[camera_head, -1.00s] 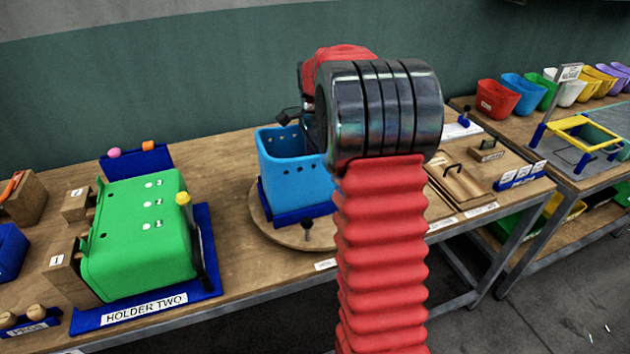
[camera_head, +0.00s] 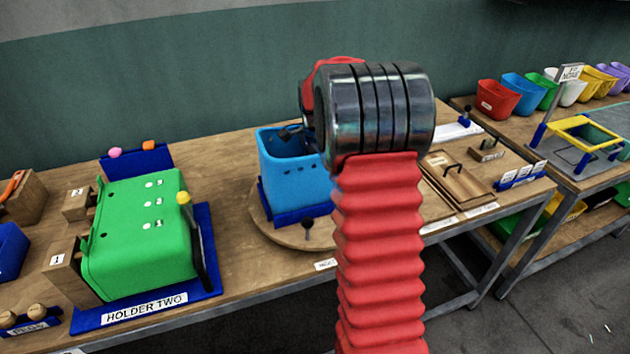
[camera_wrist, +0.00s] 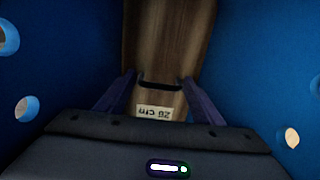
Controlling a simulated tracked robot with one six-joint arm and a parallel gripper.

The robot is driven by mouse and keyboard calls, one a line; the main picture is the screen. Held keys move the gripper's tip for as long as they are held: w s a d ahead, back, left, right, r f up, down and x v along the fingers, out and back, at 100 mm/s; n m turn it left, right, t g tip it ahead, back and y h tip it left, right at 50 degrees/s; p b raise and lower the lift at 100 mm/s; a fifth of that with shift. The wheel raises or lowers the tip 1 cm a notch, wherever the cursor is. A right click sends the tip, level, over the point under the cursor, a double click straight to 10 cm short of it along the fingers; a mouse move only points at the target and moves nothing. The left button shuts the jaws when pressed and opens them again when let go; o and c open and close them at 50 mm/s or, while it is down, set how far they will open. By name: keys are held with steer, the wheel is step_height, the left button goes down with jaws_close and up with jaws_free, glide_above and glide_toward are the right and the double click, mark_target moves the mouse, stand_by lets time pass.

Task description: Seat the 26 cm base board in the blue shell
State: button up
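The blue shell (camera_head: 297,171) stands open-topped on a round wooden turntable (camera_head: 259,222), with holes in its walls. My gripper (camera_wrist: 161,78) points down into the shell; its blue walls show on both sides in the wrist view. The 26 cm base board (camera_wrist: 166,42), wooden and labelled "26 cm", lies ahead of the fingers inside the shell. The fingers stand at the two ends of its dark handle and appear shut on it. The board's far end and contact with the shell floor cannot be made out. In the head view my arm partly covers the shell's right side.
A green shell (camera_head: 140,235) lies in the blue HOLDER TWO (camera_head: 160,309) at the left. Wooden boards with handles (camera_head: 455,181) lie right of my arm. A black-knobbed pin (camera_head: 307,228) stands at the turntable's front. Coloured bins (camera_head: 498,100) line the far right table.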

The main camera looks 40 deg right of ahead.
steer(key=shift+o, duration=1.2)
step_height(320, 180, up, 12)
steer(key=shift+a+r, duration=0.1)
steer(key=shift+r, duration=0.1)
stand_by(0.4)
